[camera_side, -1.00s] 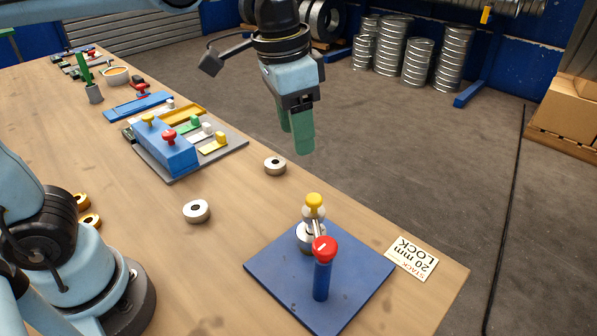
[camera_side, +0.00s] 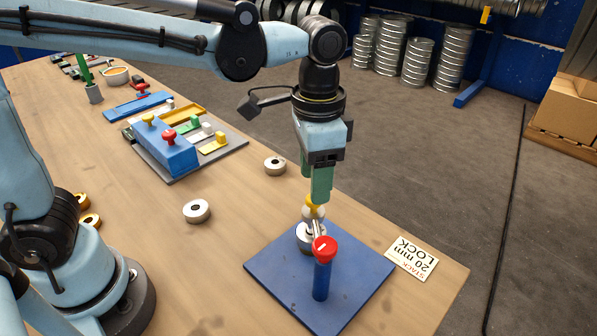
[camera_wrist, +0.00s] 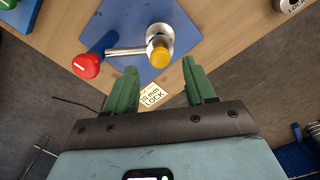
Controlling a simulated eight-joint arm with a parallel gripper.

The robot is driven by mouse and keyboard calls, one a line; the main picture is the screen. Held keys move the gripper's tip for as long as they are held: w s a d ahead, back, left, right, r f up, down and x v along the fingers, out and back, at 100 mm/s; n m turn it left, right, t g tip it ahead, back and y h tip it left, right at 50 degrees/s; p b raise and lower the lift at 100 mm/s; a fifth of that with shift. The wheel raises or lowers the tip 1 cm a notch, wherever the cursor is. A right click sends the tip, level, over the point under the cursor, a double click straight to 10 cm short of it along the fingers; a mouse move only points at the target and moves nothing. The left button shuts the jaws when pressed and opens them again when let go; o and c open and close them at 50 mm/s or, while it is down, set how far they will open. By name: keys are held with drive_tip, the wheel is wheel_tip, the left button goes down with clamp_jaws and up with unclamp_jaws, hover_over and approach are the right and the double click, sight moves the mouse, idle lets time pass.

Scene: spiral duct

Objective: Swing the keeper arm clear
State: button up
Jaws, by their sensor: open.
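The keeper arm (camera_wrist: 125,51) is a short metal bar. It runs from the red-capped blue post (camera_side: 322,282) to a yellow knob (camera_wrist: 160,57) above a metal ring stack (camera_side: 304,238). The red cap (camera_side: 324,248) also shows in the wrist view (camera_wrist: 86,66). The post and stack stand on a blue base plate (camera_side: 275,275). My gripper (camera_side: 318,194) points down with green fingers, open and empty. In the side view its fingertips are just above the yellow knob and overlap it. In the wrist view the knob appears between the fingertips (camera_wrist: 159,66); contact cannot be told.
A "STACK 20 mm LOCK" card (camera_side: 411,258) lies right of the plate. Two loose rings (camera_side: 197,211) (camera_side: 275,166) lie to the left and behind. A blue block with coloured knobs (camera_side: 166,150) stands further back. The table edge is close on the right.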

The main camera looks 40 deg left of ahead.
sight(317, 224)
drive_tip(key=shift+f, duration=1.65)
clamp_jaws()
